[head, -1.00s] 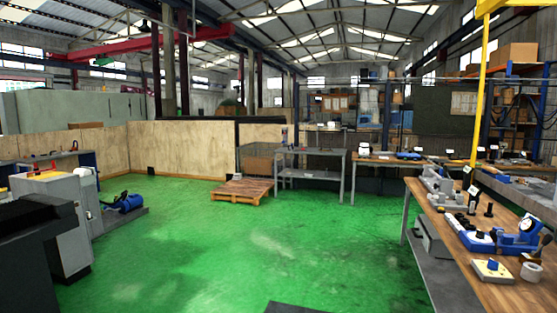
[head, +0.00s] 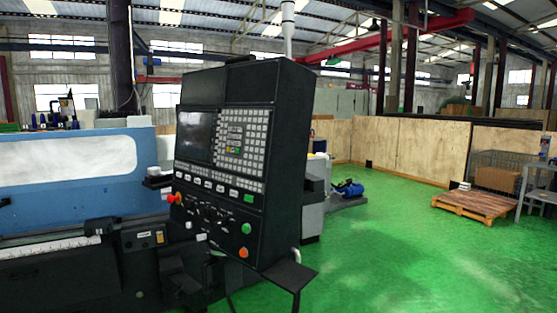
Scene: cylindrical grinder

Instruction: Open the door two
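A machine with a blue sliding cover or door (head: 110,143) stands at the left in the head view. The blue panel has a long pale window (head: 65,160) and looks closed, though its left end is cut off by the picture edge. I cannot tell which part is door two. A black control panel (head: 228,150) with a screen, many keys and coloured buttons stands in front of the machine's right end and hides part of it. My gripper is not in view.
Open green floor (head: 390,240) lies to the right of the control panel. A small shelf (head: 290,275) juts from the panel's lower right. A wooden pallet (head: 475,204) lies farther back, before plywood partitions (head: 400,145). A blue motor (head: 348,188) sits on the floor behind.

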